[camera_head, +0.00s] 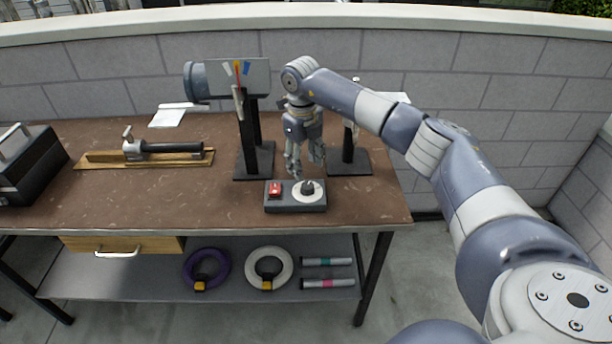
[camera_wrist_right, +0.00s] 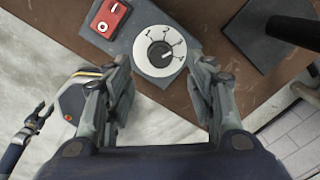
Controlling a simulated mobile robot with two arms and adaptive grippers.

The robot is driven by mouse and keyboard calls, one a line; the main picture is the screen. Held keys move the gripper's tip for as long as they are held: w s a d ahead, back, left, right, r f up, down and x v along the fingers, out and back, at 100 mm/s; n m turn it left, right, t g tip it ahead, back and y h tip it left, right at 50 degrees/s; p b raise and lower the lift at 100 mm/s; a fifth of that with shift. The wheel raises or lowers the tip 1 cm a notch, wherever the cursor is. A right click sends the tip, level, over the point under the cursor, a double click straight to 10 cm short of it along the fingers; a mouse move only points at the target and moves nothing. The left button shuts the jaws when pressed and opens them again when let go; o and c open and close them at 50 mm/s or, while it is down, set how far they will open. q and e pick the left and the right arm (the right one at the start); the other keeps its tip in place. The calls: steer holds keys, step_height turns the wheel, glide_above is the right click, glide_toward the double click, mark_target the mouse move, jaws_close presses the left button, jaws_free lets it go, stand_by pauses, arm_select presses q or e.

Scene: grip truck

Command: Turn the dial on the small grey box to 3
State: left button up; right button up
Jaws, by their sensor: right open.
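The small grey box (camera_head: 296,206) lies near the front edge of the brown table. It has a red switch (camera_head: 275,188) on its left and a white dial with a black knob (camera_head: 308,188) on its right. In the right wrist view, the dial face (camera_wrist_right: 160,50) shows several numbers around the dark knob (camera_wrist_right: 160,54); where the knob points is hard to tell. My right gripper (camera_head: 306,172) is open, pointing down just above and behind the dial. Its fingers (camera_wrist_right: 160,82) are apart, with nothing between them.
A grey cylinder device (camera_head: 228,80) on a black stand (camera_head: 252,160) stands behind the box, with another black stand base (camera_head: 349,162) to the right. A wooden board with a clamp-like tool (camera_head: 146,156) lies left. A black case (camera_head: 28,165) is far left.

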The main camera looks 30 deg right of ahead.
steer(key=shift+a+r, duration=0.1)
steer(key=shift+r, duration=2.2)
